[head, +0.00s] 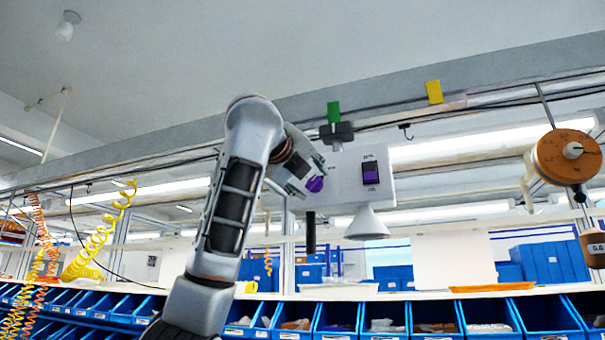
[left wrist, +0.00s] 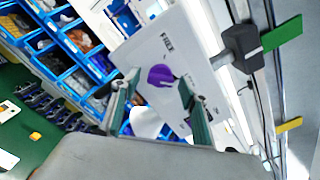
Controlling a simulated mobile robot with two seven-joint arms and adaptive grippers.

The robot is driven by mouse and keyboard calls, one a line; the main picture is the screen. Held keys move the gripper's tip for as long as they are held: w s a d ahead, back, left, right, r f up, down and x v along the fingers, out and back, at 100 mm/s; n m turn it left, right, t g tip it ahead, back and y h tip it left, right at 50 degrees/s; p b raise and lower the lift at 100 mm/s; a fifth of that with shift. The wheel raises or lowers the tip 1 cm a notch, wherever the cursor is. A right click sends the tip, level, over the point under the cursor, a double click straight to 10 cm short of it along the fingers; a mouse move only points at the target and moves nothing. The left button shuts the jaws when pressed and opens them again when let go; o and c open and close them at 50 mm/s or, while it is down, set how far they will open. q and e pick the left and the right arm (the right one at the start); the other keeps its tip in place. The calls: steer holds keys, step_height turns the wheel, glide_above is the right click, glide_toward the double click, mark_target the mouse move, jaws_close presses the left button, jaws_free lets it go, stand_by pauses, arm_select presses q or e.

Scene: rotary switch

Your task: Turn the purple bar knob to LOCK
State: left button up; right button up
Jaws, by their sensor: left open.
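The purple bar knob (head: 315,184) is on the left part of a white hanging panel (head: 350,160). In the left wrist view the knob (left wrist: 160,75) shows between and beyond my fingertips, below a short dark label (left wrist: 167,42) that seems to read FREE. I cannot make out a LOCK mark. My left gripper (head: 305,174) is in front of the panel's left side, close to the knob. Its two fingers are spread on either side of the knob in the left wrist view (left wrist: 158,88), and I see no contact. My right gripper is out of view.
A purple rocker switch (head: 370,173) is on the panel's right side. A white cone (head: 367,224) hangs below it. A dark clamp (head: 337,132) holds the panel at an overhead rail. An orange reel (head: 566,157) hangs at right. Blue bins (head: 335,318) line the shelf below.

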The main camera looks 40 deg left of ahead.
arm_select(q)
steer(key=v, duration=1.1)
steer(key=shift+s, duration=0.25)
steer(key=shift+d, duration=0.15)
